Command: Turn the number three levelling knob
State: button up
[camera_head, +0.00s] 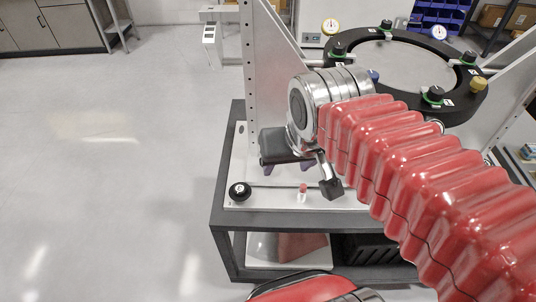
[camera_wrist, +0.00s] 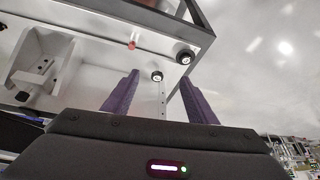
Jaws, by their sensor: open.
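Black levelling knobs with pale marks show, but I cannot read which is number three. One black knob (camera_head: 239,191) stands at the front left of the white base plate (camera_head: 265,200). Further knobs sit around the black ring, including a front knob (camera_head: 435,93). My gripper (camera_head: 303,166) hangs over the plate with purple fingers partly hidden by its dark body. It is open and empty in the wrist view (camera_wrist: 160,78).
A small red-topped piece (camera_head: 303,188) stands on the plate front; it also shows in the wrist view (camera_wrist: 132,45). The black mirror ring (camera_head: 335,85) and an upright metal bracket (camera_head: 249,70) stand behind. Open floor (camera_head: 110,180) lies left of the dark cart (camera_head: 285,224).

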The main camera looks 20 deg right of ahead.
jog(key=w+f+m+g, duration=0.2)
jog(key=w+m, duration=0.6)
jog(key=w, duration=0.9)
jog(key=g, duration=0.2)
jog(key=shift+w+d+f+g, duration=0.2)
jog(key=shift+d+f+g, duration=0.15)
jog(key=shift+f+g, duration=0.05)
jog(key=shift+f, duration=0.1)
notch_tip(320, 180, down, 14)
jog(key=shift+r, duration=0.15)
jog(key=shift+c, duration=0.7)
